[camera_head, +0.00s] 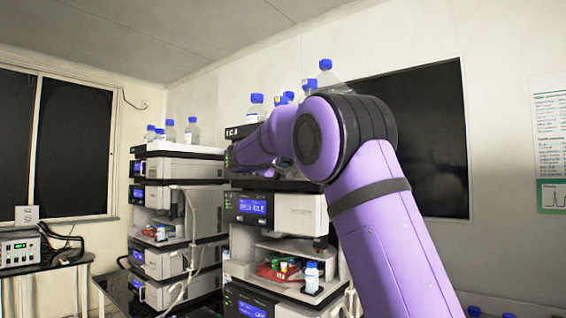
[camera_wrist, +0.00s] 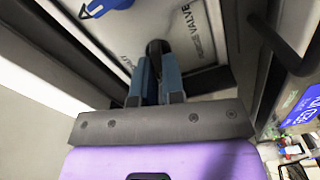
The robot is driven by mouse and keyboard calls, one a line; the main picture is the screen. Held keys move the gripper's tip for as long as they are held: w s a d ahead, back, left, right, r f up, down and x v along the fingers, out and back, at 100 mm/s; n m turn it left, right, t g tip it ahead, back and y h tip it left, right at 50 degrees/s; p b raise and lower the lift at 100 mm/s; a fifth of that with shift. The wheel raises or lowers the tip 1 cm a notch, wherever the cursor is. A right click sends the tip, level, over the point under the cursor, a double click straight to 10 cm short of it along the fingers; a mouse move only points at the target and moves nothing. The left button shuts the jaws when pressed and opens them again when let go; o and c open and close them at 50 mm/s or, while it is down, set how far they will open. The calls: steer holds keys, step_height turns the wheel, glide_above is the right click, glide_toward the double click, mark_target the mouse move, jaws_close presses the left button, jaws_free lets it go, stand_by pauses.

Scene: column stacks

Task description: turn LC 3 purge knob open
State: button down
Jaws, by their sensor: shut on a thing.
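The black purge knob (camera_wrist: 157,46) shows in the wrist view on a pale panel (camera_wrist: 198,62) marked with "VALVE" lettering. My gripper (camera_wrist: 159,62) has its two blue-grey fingers closed on the knob, one on each side. How far the knob is turned is hard to tell, as the fingers cover part of it. In the head view the right-hand instrument stack (camera_head: 240,131) carries a dark label strip at its top that looks like LC 3. My purple arm reaches to the upper part of this stack and hides the knob and fingertips there.
A lit blue display (camera_wrist: 305,104) is at the right of the wrist view. Blue-capped bottles (camera_head: 256,108) stand on the stack top. Another stack (camera_head: 178,168) stands to the left, with tubing (camera_head: 190,225) between.

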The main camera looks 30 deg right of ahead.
steer(key=shift+n, duration=1)
steer(key=shift+f, duration=0.1)
steer(key=c, duration=1.2)
jaws_free()
steer(key=v, duration=1)
steer(key=shift+s+a, duration=0.1)
steer(key=shift+a, duration=0.3)
